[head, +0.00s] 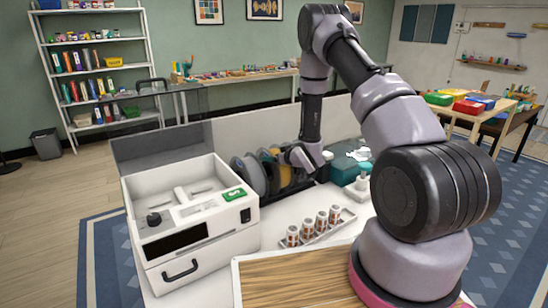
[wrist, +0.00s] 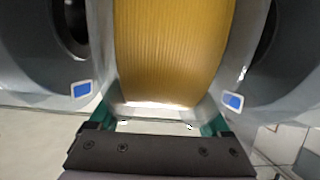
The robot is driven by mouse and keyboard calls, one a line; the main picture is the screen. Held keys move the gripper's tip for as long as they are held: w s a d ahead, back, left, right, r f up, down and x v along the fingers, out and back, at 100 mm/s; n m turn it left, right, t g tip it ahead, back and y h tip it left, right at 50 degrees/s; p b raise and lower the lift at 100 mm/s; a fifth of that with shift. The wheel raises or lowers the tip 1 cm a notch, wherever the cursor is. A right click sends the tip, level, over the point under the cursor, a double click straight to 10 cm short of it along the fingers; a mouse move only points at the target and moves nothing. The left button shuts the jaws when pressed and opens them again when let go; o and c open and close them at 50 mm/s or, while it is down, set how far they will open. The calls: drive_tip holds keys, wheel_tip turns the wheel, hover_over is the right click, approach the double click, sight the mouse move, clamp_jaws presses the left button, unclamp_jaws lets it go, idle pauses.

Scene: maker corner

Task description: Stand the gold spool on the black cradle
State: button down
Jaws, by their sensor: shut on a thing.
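The gold spool (wrist: 172,55) fills the middle of the wrist view, its ribbed gold winding facing the camera. My gripper (wrist: 158,122) has its teal fingertips at the spool's near edge, one on each side, shut on it. In the head view the gold spool (head: 271,156) shows as a thin yellow band in a row of upright spools, and my gripper (head: 298,157) reaches in from the right. A dark support (head: 294,190) runs under the row. I cannot tell whether it is the black cradle, or whether the gold spool touches it.
Grey discs with blue labels (wrist: 40,60) flank the gold spool closely. A white machine with an open lid (head: 190,225) stands left of the row. A rack of small bottles (head: 316,232) is in front, and a teal box (head: 350,168) is to the right.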

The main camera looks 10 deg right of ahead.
drive_tip(key=shift+r, duration=0.1)
unclamp_jaws()
drive_tip(key=shift+s, duration=0.1)
drive_tip(key=v, duration=1)
drive_tip(key=shift+s+d+r, duration=0.15)
drive_tip(key=shift+s+d, duration=0.05)
